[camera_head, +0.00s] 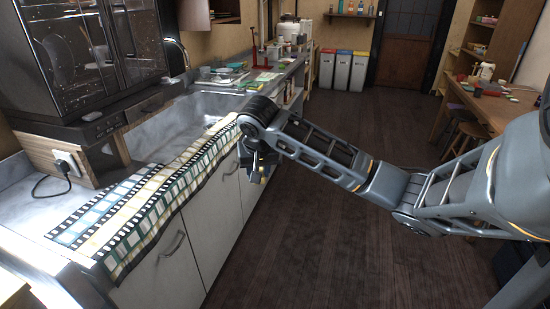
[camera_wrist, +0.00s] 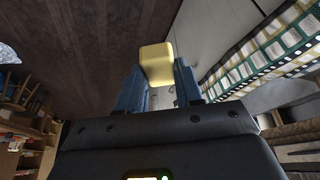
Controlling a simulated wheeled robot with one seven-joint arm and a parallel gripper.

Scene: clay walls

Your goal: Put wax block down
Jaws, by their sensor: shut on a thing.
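The wax block (camera_wrist: 157,62) is pale yellow with rounded edges. In the wrist view it sits between the two blue-grey fingers of my gripper (camera_wrist: 160,82), which is shut on it. In the head view my gripper (camera_head: 257,166) points down beside the front of the counter, near the cabinet doors. I cannot clearly make out the block in the head view, where the wrist and fingers cover that spot.
A film-strip patterned runner (camera_head: 150,195) lies on the grey counter (camera_head: 28,212) and hangs over its front edge. A sink (camera_head: 190,118) lies behind it, and a dark glass-fronted cabinet (camera_head: 95,50) stands at left. Wooden floor (camera_head: 310,240) is clear; a cluttered table (camera_head: 497,108) stands at right.

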